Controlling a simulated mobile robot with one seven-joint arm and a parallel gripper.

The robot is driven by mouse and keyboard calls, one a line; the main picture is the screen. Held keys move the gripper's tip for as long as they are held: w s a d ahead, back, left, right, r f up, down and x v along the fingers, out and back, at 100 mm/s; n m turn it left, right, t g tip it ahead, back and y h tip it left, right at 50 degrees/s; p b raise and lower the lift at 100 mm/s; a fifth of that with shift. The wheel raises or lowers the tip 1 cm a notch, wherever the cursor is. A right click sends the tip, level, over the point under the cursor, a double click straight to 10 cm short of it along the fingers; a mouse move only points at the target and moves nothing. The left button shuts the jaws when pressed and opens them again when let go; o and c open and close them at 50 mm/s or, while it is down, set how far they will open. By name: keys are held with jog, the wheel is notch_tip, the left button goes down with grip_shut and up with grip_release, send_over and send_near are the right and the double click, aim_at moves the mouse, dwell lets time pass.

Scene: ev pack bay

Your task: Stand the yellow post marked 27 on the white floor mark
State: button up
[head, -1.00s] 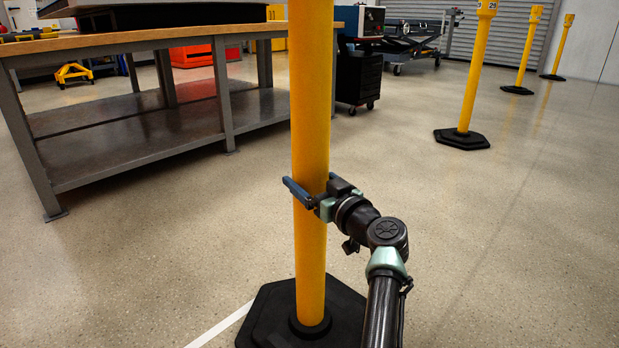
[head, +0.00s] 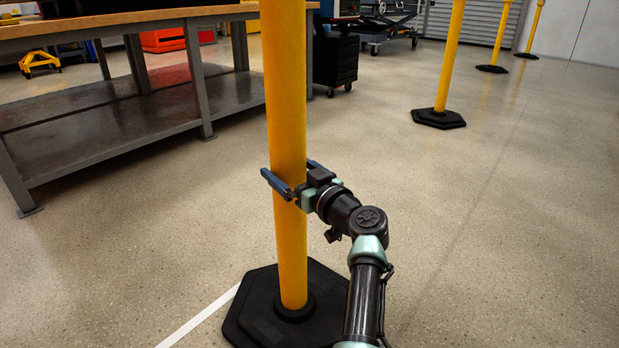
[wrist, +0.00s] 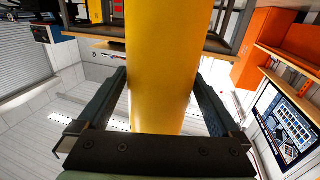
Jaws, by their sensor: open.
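A yellow post (head: 286,120) stands upright in front of me on a black hexagonal base (head: 258,320). Its top and any number are out of view. A white floor line (head: 205,320) runs up to the left side of the base; whether it goes on under the base is hidden. My gripper (head: 290,180) is open, its two fingers on either side of the post at mid height. In the wrist view the post (wrist: 158,65) passes between the spread fingers, with gaps on both sides.
A workbench (head: 110,115) with a lower shelf stands at the left. More yellow posts on black bases, the nearest (head: 450,55), stand in a row at the back right. A black wheeled cabinet (head: 335,62) is behind. The floor to the right is clear.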

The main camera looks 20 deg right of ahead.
jog(key=p+v, duration=0.6)
jog(key=v, duration=0.6)
jog(key=shift+r+p, duration=0.35)
jog(key=shift+p, duration=0.05)
jog(key=p, duration=0.7)
send_near(294, 105)
jog(key=w+a+r, duration=0.2)
jog(key=w+a, duration=0.1)
jog(key=a, duration=0.2)
jog(key=s+a+r+t+h+p, duration=0.1)
jog(key=a+r+p, duration=0.2)
jog(key=r, duration=0.6)
jog(key=s+a+r+t+h+p, duration=0.1)
jog(key=s+a+r+h+p, duration=0.15)
jog(key=r, duration=0.75)
jog(key=s+a+r+m+t+p, duration=0.1)
jog(key=s+a+r+t+p, duration=0.35)
jog(key=r, duration=0.75)
jog(key=s+a+r+m+t+h+p, duration=0.15)
jog(key=s+r+p, duration=0.35)
jog(key=s+r, duration=0.5)
jog(key=s+a+r+m+t+p, duration=0.15)
jog(key=s+a+r+p, duration=0.3)
jog(key=r, duration=0.85)
notch_tip(294, 105, up, 34)
jog(key=n+p, duration=0.1)
jog(key=p, duration=3.4)
jog(key=shift+s+d, duration=0.15)
jog(key=shift+d, duration=0.15)
